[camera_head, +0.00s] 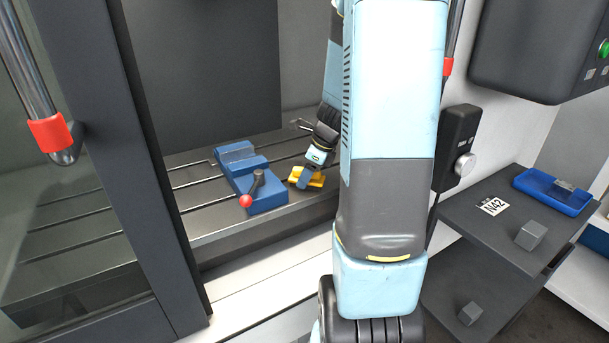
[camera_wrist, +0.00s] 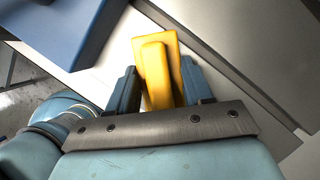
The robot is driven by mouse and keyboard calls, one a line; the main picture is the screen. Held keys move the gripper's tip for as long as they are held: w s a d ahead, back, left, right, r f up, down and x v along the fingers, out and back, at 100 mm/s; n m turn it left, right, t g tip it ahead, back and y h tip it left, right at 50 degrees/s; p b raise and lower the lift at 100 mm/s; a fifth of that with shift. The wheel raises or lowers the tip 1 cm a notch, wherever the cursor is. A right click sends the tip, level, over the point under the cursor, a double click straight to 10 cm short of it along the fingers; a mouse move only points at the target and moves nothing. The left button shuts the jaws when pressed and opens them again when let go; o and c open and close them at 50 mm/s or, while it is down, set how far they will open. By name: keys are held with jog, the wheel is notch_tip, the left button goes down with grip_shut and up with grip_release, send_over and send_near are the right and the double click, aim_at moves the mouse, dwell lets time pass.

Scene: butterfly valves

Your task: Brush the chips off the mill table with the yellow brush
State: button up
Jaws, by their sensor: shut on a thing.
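The yellow brush (camera_head: 314,180) is at the slotted mill table (camera_head: 215,222), to the right of the blue vise, in the head view. My gripper (camera_head: 304,181) is shut on the brush. In the wrist view the brush (camera_wrist: 156,70) stands between the two fingers of my gripper (camera_wrist: 165,92), and its wide part is beyond the fingertips. The brush's bristles are hidden, so I cannot tell whether they touch the table. I cannot make out any chips on the table in either view.
The blue vise (camera_head: 250,180) with a red-knobbed handle (camera_head: 246,200) stands close left of the brush. A dark door frame (camera_head: 150,150) bounds the opening on the left. At right, a grey shelf (camera_head: 470,222) holds a metal block (camera_head: 531,235) and a blue tray (camera_head: 552,193).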

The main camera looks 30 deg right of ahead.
aim_at(299, 164)
jog(key=shift+w+d+f, duration=0.1)
jog(key=shift+w+d, duration=0.05)
jog(key=shift+d, duration=0.05)
jog(key=shift+w+r, duration=0.2)
jog(key=shift+w, duration=3.5)
jog(key=shift+w+f, duration=0.15)
jog(key=shift+w, duration=1.6)
jog(key=shift+d, duration=0.95)
jog(key=shift+s, duration=5.7)
jog(key=shift+d, duration=0.9)
jog(key=shift+w, duration=5.7)
jog(key=shift+d, duration=0.9)
jog(key=shift+s, duration=0.1)
